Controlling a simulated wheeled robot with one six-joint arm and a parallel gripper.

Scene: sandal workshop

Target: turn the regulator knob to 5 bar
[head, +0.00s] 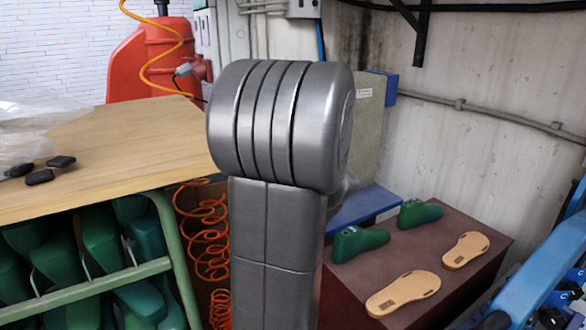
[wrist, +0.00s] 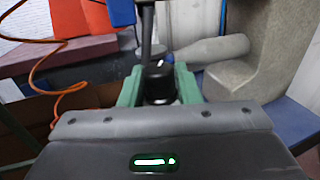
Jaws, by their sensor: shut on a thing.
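The regulator knob (wrist: 159,82) is black with a small white mark on top. It shows in the middle of the wrist view, below a dark upright rod. My gripper (wrist: 158,74) has a green finger on each side of the knob and is shut on it. No pressure scale or gauge reading can be made out. In the head view my own grey arm fills the middle and hides the knob and my gripper.
A wooden table (head: 100,150) stands left, with green shoe lasts (head: 145,245) below. A red tank (head: 150,60) and orange coiled hose (head: 205,235) are near it. A brown bench (head: 400,255) at right holds sandal soles (head: 404,293) and two green lasts (head: 358,242). Blue machinery (head: 545,270) edges the right.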

